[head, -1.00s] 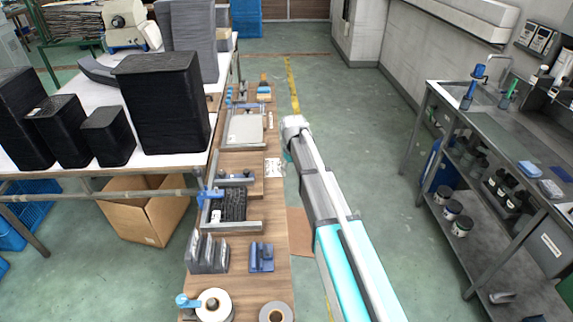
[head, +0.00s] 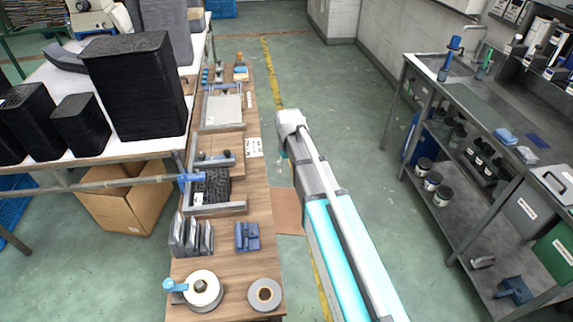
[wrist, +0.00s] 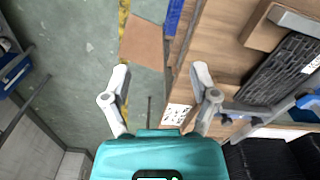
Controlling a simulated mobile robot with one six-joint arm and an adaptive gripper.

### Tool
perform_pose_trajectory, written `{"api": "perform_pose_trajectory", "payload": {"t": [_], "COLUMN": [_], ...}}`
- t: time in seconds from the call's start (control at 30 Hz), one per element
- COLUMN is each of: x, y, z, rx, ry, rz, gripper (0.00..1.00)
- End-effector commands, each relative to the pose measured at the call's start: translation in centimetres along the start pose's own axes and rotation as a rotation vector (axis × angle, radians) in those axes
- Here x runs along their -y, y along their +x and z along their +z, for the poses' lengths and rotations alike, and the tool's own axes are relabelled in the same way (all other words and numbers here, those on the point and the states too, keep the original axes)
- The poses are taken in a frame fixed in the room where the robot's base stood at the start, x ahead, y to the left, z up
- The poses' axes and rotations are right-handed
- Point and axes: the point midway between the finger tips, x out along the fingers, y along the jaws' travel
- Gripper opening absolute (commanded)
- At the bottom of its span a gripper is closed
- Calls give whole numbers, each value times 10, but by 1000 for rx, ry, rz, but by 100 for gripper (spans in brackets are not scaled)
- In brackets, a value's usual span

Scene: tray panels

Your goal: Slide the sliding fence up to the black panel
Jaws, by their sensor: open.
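The black panel (head: 212,187) lies in a grey-railed tray on the narrow wooden bench. It also shows at the right of the wrist view (wrist: 280,72). A grey bar with dark knobs, which looks like the sliding fence (head: 216,163), lies along the panel's far side. It shows below the panel in the wrist view (wrist: 246,109). I cannot tell whether it touches the panel. My gripper (wrist: 160,70) is open and empty, over the bench's edge and the floor, to the left of the fence in the wrist view. My arm mostly hides it in the head view.
A blue clamp (head: 190,179) stands at the tray's left rail. A printed card (head: 254,147) lies right of the tray. The floor right of the bench is open.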

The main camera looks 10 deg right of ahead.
Motion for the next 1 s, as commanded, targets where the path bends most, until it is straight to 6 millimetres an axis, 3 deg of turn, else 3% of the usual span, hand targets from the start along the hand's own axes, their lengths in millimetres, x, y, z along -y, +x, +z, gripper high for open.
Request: {"api": "perform_pose_trajectory", "payload": {"t": [0.37, 0.57, 0.8, 1.0], "x": [-1, -6, -11, -12], "y": [0, 0, 0, 0], "z": [9, 57, 137, 174], "rx": [0, 0, 0, 0], "ry": [10, 68, 180, 238], "rz": [0, 0, 1, 1], "gripper": [76, 76, 76, 76]}}
